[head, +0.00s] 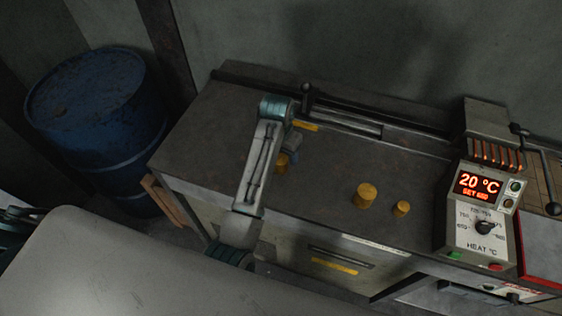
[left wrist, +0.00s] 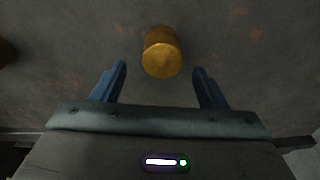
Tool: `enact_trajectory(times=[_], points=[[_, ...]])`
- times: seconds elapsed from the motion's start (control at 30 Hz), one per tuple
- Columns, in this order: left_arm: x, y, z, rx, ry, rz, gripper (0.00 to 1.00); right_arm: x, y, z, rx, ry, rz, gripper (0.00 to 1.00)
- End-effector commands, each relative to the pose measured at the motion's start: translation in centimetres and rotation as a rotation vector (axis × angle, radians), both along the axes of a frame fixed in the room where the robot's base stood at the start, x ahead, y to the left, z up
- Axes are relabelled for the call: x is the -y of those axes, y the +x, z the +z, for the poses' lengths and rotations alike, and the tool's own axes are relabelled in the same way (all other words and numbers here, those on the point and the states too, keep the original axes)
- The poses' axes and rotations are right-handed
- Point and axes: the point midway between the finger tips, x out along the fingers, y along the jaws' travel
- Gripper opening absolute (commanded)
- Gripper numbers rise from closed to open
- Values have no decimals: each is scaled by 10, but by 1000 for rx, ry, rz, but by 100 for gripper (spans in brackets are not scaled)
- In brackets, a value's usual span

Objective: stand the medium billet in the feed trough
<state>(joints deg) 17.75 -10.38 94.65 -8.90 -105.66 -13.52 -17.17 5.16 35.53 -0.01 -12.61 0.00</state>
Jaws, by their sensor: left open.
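The medium billet (head: 281,161), a yellow-brown cylinder, stands upright on the dark bench, partly hidden by my left arm in the head view. My left gripper (head: 291,153) is beside it, pointing down. In the left wrist view the billet (left wrist: 161,52) is just ahead of the open blue fingers (left wrist: 161,80), centred on the gap between them and not held. The feed trough appears to be the long narrow channel (head: 350,124) along the back of the bench, leading towards the heater. My right gripper is out of view.
A larger billet (head: 365,195) and a smaller one (head: 402,208) stand to the right on the bench. The heater box (head: 478,210) reads 20 °C at the right. A handle post (head: 306,95) rises near the channel's left end. A blue drum (head: 97,115) stands left.

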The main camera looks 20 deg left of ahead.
Motion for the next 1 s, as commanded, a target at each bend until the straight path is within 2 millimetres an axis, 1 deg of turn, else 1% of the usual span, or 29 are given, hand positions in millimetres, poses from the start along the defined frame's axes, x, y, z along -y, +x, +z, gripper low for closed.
enact_trajectory(times=[0.13, 0.27, 0.3, 0.4, 0.5, 0.67, 0.7, 0.77, 0.9, 0.97, 1.0], points=[[-1, -2, -11, -4, 1, -1, 67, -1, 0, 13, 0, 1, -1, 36], [-2, -4, -30, -4, 1, -1, 67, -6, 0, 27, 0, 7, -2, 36], [-2, -2, -37, -4, 1, -1, 67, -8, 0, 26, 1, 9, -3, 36], [-1, 0, -48, -1, 1, 0, 67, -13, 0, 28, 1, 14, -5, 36], [-1, 0, -53, 0, 1, 0, 67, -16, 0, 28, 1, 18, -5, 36], [-1, 0, -54, 1, 1, 0, 67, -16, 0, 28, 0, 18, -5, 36], [-1, 0, -54, 1, 1, 0, 65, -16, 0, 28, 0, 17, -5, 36], [-1, 0, -54, 1, 1, 0, 53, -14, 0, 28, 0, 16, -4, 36], [-1, 0, -53, 1, 1, 0, 25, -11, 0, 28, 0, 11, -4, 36], [-1, 0, -53, 1, 1, 0, 14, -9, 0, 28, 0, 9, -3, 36], [-1, 0, -53, 1, 1, 0, 6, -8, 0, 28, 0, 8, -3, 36]])
